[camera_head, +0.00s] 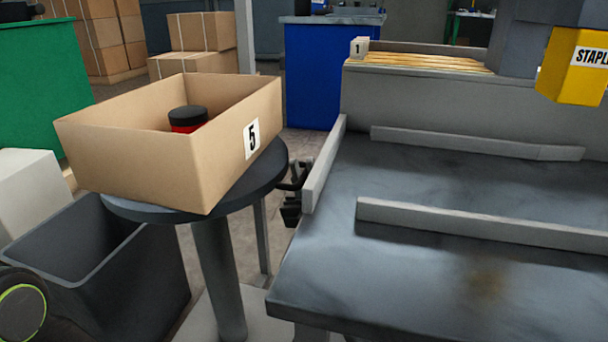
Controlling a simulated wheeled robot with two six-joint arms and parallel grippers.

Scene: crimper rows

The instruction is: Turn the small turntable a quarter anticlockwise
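The small turntable (148,212) is a round dark disc on a grey post at the left. An open cardboard box (155,165) marked 5 sits on it, turned at an angle and covering most of the disc. A red jar with a black lid (188,119) stands inside the box, its lower part hidden by the box wall. The small black shape that seems to be my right gripper (292,196) is at the disc's right side, partly hidden by the bench's raised edge. I cannot tell whether its fingers are open or touch the disc. My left gripper is not in view.
A grey bench (430,273) with low rails fills the right; its left edge is close to the turntable. A dark open bin (110,270) stands below left of the disc. A yellow stapler unit (572,68) hangs top right. Cartons (195,32) stand behind.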

